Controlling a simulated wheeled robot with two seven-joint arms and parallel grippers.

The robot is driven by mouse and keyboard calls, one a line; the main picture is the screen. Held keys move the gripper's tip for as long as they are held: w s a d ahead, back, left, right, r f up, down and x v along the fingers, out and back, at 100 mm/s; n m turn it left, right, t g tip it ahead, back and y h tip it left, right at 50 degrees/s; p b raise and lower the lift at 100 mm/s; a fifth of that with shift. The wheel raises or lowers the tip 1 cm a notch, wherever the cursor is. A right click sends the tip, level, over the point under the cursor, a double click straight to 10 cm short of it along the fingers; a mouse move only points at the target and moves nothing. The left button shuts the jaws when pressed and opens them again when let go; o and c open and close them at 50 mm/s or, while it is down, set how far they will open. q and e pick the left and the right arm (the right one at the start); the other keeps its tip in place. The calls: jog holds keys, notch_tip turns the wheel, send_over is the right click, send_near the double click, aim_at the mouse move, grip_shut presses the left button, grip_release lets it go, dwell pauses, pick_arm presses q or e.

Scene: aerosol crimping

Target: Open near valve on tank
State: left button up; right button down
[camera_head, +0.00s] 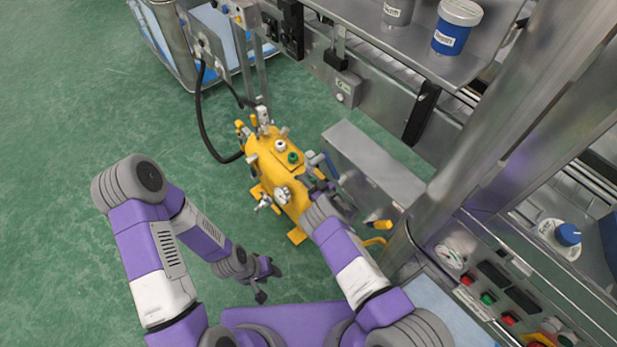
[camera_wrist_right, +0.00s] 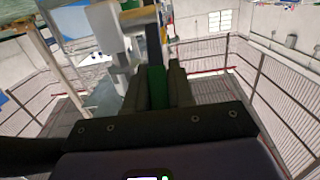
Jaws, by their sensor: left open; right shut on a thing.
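The yellow tank (camera_head: 263,160) stands on the green floor in the middle of the head view, with several valves and fittings on it. My right gripper (camera_head: 318,184) is at the tank's right side, beside the near end. In the right wrist view, my right gripper (camera_wrist_right: 158,85) is shut on a valve handle, which shows as a green part (camera_wrist_right: 157,90) between the fingers with a dark blue strip above it. A pale grey fitting (camera_wrist_right: 108,22) is just beyond. The fingertips are partly hidden in the head view. My left gripper (camera_head: 264,283) is open and empty, below the tank, apart from it.
A black hose (camera_head: 203,125) runs from the tank up to the machine frame. A grey metal box (camera_head: 375,160) stands close to the tank's right. A steel column and control panel (camera_head: 490,290) are at the right. The floor on the left is clear.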

dwell(0.4)
jog(key=c, duration=1.3)
grip_release()
jog(key=shift+c, duration=0.2)
